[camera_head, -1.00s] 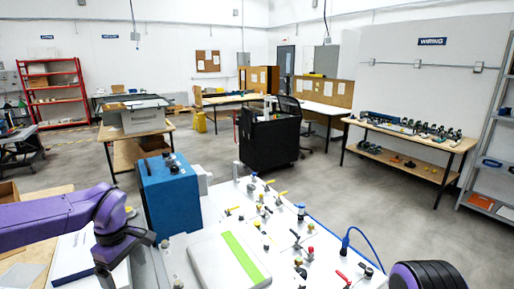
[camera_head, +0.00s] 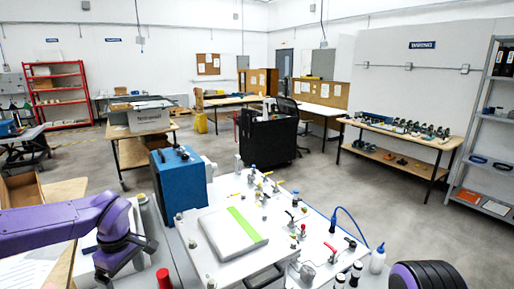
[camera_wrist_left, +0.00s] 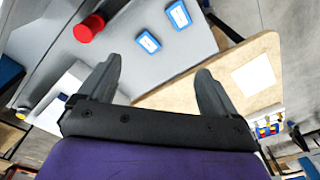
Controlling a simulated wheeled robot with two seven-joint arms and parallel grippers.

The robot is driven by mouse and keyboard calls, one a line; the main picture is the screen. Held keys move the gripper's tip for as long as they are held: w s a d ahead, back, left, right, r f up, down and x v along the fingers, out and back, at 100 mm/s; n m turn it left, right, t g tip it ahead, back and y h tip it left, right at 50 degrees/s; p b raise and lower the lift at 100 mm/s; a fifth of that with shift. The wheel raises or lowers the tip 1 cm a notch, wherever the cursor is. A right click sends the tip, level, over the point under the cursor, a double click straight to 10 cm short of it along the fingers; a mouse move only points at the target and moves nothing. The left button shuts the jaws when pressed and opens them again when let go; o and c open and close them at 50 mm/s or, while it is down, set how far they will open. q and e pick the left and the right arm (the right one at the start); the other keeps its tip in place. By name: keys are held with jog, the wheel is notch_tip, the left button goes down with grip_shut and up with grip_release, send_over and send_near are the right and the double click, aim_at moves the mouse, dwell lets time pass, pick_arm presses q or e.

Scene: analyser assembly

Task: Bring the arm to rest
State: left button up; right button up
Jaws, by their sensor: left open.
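My left arm, purple, comes in from the left in the head view. Its black left gripper (camera_head: 122,257) hangs over the left side of the grey bench. In the left wrist view the two fingers of my left gripper (camera_wrist_left: 159,68) stand wide apart with nothing between them. Below them are the grey bench top and a wooden board. A purple and black ribbed part of my right arm (camera_head: 428,275) shows at the bottom right; its gripper is out of view.
A red cylinder (camera_wrist_left: 88,28) and two blue-framed pieces (camera_wrist_left: 178,15) lie near the left gripper. Open floor lies beyond.

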pick_arm(q)
jog(key=s+a+f+m+y, duration=0.1)
jog(key=s+f+y, duration=0.1)
jog(key=f, duration=0.4)
jog(key=s+a+f+m+t+y, duration=0.1)
jog(key=s+f+y, duration=0.2)
jog(key=f, duration=0.4)
jog(key=s+a+f+t+y, duration=0.1)
jog(key=s+f+y, duration=0.1)
jog(key=f, duration=0.4)
jog(key=shift+s+a+f+m+y, duration=0.15)
jog(key=shift+s+m+y, duration=0.25)
jog(key=shift+s, duration=0.4)
jog(key=s+d+f+m+t+h, duration=0.1)
jog(key=s+d+f+m+h, duration=0.15)
jog(key=s+f, duration=0.45)
jog(key=s+d+f+m+h, duration=0.2)
jog(key=s+f+m, duration=0.1)
jog(key=s, duration=0.9)
notch_tip(320, 180, down, 14)
jog(key=s+b, duration=0.1)
jog(key=b, duration=1.2)
jog(key=shift+d+h, duration=0.35)
jog(key=shift+d, duration=0.1)
pick_arm(e)
notch_tip(320, 180, down, 14)
jog(key=shift+w+r, duration=0.15)
jog(key=shift+w, duration=0.3)
